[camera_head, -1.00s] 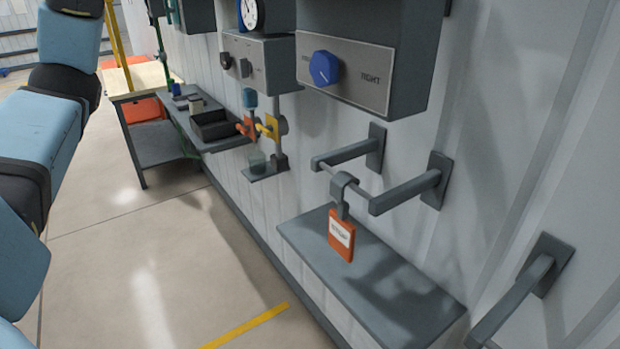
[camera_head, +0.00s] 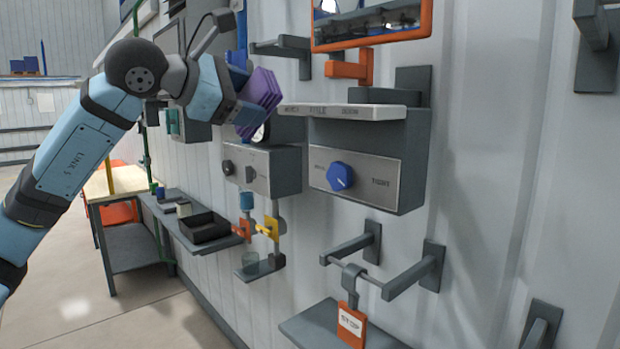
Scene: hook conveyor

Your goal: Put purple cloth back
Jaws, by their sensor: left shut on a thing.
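My left gripper (camera_head: 243,94) is raised in front of the wall, at the upper middle of the head view. It is shut on the purple cloth (camera_head: 262,90), a folded, ribbed-looking piece that sticks out past the fingers to the right. The cloth is in front of a round gauge (camera_head: 261,132) and partly hides it. The cloth appears just left of a grey ledge with lettering (camera_head: 342,112); I cannot tell the depth gap between them. The fingertips are partly hidden by the cloth. My right gripper is not in view.
A control box with a blue knob (camera_head: 340,176) sits below the ledge. A grey rail (camera_head: 283,46) and an orange-framed panel (camera_head: 374,42) are above. A hanging orange tag (camera_head: 351,324) and wall brackets (camera_head: 416,272) are lower right. A black tray (camera_head: 204,228) stands on a shelf.

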